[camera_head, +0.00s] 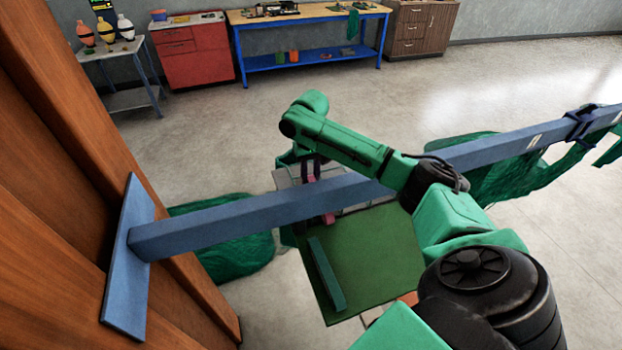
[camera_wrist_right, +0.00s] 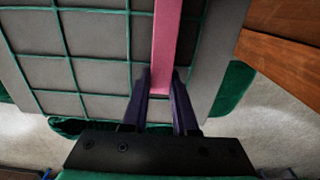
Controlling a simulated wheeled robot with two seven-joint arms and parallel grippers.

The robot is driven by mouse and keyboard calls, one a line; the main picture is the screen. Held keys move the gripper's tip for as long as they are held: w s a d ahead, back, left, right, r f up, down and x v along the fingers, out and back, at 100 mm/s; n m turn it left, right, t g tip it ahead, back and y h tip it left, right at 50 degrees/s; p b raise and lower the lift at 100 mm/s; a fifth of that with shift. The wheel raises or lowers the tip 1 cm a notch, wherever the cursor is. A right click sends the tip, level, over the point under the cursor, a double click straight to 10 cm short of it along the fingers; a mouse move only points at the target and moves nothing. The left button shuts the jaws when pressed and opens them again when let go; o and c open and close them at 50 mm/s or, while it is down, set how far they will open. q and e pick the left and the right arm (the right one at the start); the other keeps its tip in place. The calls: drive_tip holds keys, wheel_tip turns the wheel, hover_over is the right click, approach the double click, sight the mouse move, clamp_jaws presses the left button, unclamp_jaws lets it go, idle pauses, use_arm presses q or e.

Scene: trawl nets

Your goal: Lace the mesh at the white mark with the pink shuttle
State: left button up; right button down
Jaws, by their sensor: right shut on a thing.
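The pink shuttle (camera_wrist_right: 165,45) is a long flat bar in the right wrist view. My right gripper (camera_wrist_right: 160,88) is shut on its near end, with dark purple fingers on both sides. Behind the shuttle is green mesh (camera_wrist_right: 65,57) over a grey panel; I cannot tell whether the shuttle touches it. In the head view, a bit of the pink shuttle (camera_head: 311,181) shows behind the blue beam, which hides part of it. I cannot make out a white mark on the mesh. My left gripper is not in view.
The blue beam (camera_head: 250,210) crosses in front, fixed to a wooden post (camera_head: 90,150). A green board (camera_head: 375,260) below carries a teal bar (camera_head: 326,273). Green netting (camera_head: 235,245) hangs beyond the beam. A workbench (camera_head: 310,15) and a red cabinet (camera_head: 197,52) stand far back.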

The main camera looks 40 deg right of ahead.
drive_tip(key=shift+w+d, duration=0.25)
drive_tip(key=shift+w, duration=0.55)
drive_tip(key=shift+w+d, duration=0.25)
drive_tip(key=shift+w, duration=0.5)
drive_tip(key=shift+w+d+r+b, duration=0.1)
drive_tip(key=shift+w+d+b, duration=0.15)
drive_tip(key=shift+w, duration=0.3)
drive_tip(key=shift+w+d+b, duration=0.15)
drive_tip(key=shift+w+b, duration=0.2)
drive_tip(key=shift+w, duration=0.15)
drive_tip(key=shift+r, duration=0.1)
wheel_tip(320, 180, up, 3)
drive_tip(key=shift+f+p, duration=0.1)
drive_tip(key=shift+p, duration=0.75)
drive_tip(key=shift+r, duration=0.35)
wheel_tip(320, 180, up, 12)
drive_tip(key=shift+f, duration=0.2)
drive_tip(key=shift+s, duration=0.2)
